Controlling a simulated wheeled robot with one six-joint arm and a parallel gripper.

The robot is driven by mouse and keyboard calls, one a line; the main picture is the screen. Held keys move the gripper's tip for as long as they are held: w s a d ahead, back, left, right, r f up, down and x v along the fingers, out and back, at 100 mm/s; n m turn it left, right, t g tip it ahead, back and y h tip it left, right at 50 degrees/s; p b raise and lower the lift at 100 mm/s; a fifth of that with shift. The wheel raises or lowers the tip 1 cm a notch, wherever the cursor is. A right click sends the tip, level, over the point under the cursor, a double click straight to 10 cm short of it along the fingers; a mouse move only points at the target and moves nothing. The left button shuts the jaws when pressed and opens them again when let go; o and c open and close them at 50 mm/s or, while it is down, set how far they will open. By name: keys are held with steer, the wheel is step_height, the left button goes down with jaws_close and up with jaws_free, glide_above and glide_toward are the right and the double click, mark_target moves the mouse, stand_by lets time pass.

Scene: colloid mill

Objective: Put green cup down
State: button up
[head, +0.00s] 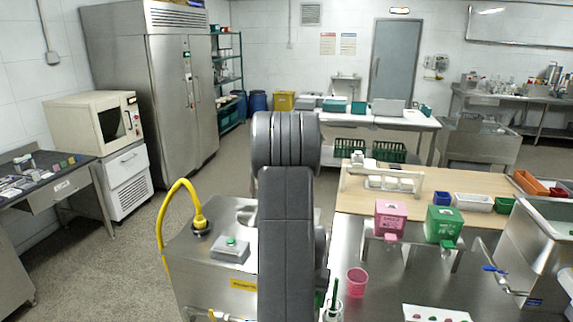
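My arm (286,230) rises through the middle of the head view and blocks part of the scene. No green cup can be clearly made out. A small green patch (319,299) shows at the arm's right edge, too hidden to identify. A pink cup (357,282) stands upright on the steel table (388,286), right of my arm.
A pink box (390,217) and a green box (445,226) sit on a raised stand behind the pink cup. A white sheet (436,313) with coloured spots lies at front right. A steel machine (195,255) with a yellow hose stands left of my arm.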

steer(key=w+a+f+n, duration=0.3)
steer(key=w+a, duration=0.1)
steer(key=a, duration=0.2)
step_height(320, 180, down, 10)
steer(key=b, duration=1)
steer(key=shift+a+f, duration=0.15)
